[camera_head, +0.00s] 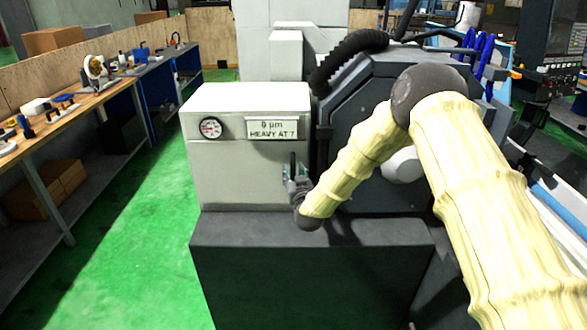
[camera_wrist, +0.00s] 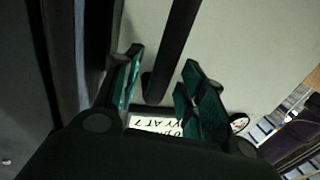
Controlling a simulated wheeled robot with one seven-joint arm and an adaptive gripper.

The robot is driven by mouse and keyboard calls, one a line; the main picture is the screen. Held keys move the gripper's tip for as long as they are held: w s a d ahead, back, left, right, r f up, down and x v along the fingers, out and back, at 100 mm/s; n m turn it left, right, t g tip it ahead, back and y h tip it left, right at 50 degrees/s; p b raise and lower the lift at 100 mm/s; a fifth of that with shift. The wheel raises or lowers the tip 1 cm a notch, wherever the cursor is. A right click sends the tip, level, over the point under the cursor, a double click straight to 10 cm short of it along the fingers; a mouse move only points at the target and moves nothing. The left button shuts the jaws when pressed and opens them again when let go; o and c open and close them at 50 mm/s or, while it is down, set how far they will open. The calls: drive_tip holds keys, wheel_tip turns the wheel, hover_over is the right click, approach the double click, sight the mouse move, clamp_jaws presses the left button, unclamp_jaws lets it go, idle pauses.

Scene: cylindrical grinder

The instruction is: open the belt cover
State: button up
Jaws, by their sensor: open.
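The belt cover (camera_head: 225,165) is a pale box-shaped housing with a gauge and a label on its front; it looks shut. A dark upright handle (camera_head: 292,163) is on the right part of its front face. My gripper (camera_head: 296,176) is in front of the cover at this handle, and it partly hides the handle's lower part. In the wrist view my gripper (camera_wrist: 162,85) is open, with green-padded fingers apart. The dark handle bar (camera_wrist: 175,45) runs between the fingers, apart from both pads as far as I can see. The pale cover (camera_wrist: 235,60) fills the background.
The cover stands on a dark machine base (camera_head: 310,260). A dark grinder housing (camera_head: 350,130) with a black hose (camera_head: 345,55) adjoins it on the right. Workbenches (camera_head: 75,110) line the left. Green floor (camera_head: 140,240) is clear between benches and machine.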

drive_tip(key=shift+w+a, duration=0.15)
drive_tip(key=shift+w, duration=0.45)
clamp_jaws()
